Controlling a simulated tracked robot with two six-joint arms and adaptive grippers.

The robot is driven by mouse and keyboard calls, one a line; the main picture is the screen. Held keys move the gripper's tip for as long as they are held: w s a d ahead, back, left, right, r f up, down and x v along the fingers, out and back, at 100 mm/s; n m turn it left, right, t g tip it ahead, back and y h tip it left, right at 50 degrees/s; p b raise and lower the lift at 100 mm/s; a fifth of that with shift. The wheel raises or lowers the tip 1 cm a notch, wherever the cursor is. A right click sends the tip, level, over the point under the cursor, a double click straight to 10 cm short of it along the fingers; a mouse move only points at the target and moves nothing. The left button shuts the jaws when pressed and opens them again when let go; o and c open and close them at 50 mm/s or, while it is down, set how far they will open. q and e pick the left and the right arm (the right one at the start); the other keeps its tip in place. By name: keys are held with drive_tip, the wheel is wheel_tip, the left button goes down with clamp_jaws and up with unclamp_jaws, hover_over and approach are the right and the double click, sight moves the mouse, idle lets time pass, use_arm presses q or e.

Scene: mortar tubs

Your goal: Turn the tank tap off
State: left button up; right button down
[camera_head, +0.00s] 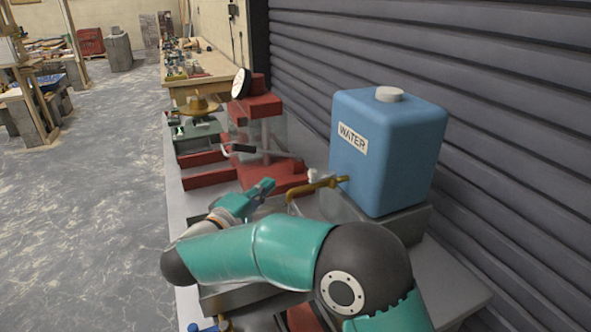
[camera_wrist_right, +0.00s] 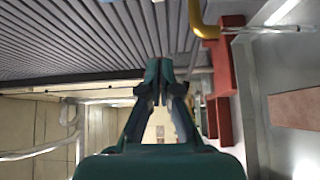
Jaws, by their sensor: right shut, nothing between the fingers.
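The blue water tank (camera_head: 398,150) with a white cap and a "WATER" label stands on a grey block at the right. A brass tap (camera_head: 318,188) sticks out from its lower left side, with a small white part on top that may be its handle. The spout bends down toward a tub. My right gripper (camera_head: 266,186) is shut and empty, left of the tap and apart from it. In the right wrist view the shut fingers (camera_wrist_right: 158,78) show, with the brass spout (camera_wrist_right: 203,22) above and to the right. My left gripper is not in view.
A red press-like stand with a dial (camera_head: 243,84) and clear panels stands behind the gripper. Red trays (camera_head: 208,177) lie to its left. A shutter wall (camera_head: 500,110) closes off the right side. A wooden workbench (camera_head: 205,72) is farther back. The floor at left is open.

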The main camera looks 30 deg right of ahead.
sight(300, 188)
drive_tip(key=w+d, duration=0.1)
drive_tip(key=d, duration=0.5)
drive_tip(key=w+d+p, duration=0.1)
drive_tip(key=d, duration=0.1)
drive_tip(key=shift+w+d, duration=0.3)
drive_tip(key=shift+d, duration=0.1)
drive_tip(key=shift+s+d, duration=0.15)
drive_tip(key=shift+s, duration=0.25)
drive_tip(key=shift+d, duration=0.25)
drive_tip(key=shift+a, duration=0.3)
drive_tip(key=shift+s+n+t+y, duration=0.3)
drive_tip(key=shift+n+t+y, duration=0.1)
drive_tip(key=shift+t, duration=0.1)
